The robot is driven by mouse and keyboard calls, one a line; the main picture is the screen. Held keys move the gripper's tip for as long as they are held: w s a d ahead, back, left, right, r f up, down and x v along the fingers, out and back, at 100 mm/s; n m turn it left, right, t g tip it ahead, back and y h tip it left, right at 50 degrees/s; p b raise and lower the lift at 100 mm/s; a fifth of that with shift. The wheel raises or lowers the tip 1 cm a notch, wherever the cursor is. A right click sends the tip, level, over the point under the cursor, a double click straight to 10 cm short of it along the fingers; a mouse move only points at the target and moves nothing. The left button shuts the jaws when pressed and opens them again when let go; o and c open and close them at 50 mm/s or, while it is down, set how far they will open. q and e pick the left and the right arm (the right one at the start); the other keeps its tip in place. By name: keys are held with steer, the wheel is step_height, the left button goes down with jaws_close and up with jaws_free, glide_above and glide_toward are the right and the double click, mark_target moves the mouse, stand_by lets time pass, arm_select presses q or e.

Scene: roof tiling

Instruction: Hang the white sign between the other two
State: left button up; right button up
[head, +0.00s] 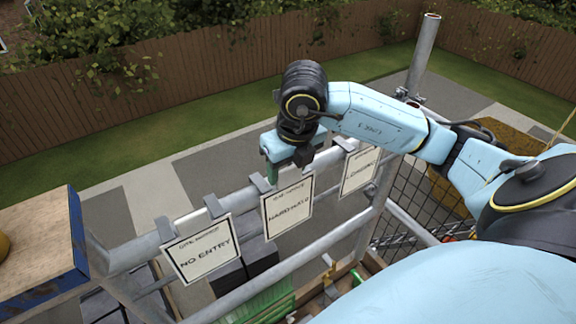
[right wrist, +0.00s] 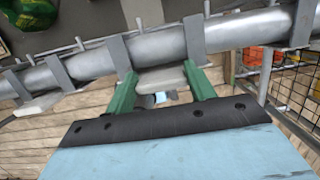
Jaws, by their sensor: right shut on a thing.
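Three white signs with dark lettering line up along a grey metal rail (head: 235,205). The NO ENTRY sign (head: 203,250) is at the left and another sign (head: 360,170) is at the right. The middle white sign (head: 288,210) is between them, with gaps on both sides. My right gripper (head: 290,160) is at its top edge, shut on it. In the right wrist view the green fingers (right wrist: 162,88) flank a pale piece of it, and two grey hooks lie across the rail (right wrist: 155,50). I cannot tell whether they bear its weight. My left gripper is not in view.
A wooden board with a blue edge (head: 45,245) is at the left. A lower rail (head: 300,262) runs under the signs. Wire mesh (head: 405,225) and an upright pole (head: 423,55) stand at the right. Dark blocks (head: 245,265) lie below.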

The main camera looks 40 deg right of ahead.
steer(key=o, duration=1.4)
steer(key=p+v, duration=0.1)
steer(key=v, duration=1.2)
steer(key=shift+r, duration=0.25)
steer(key=shift+s+f, duration=0.1)
steer(key=shift+s, duration=0.05)
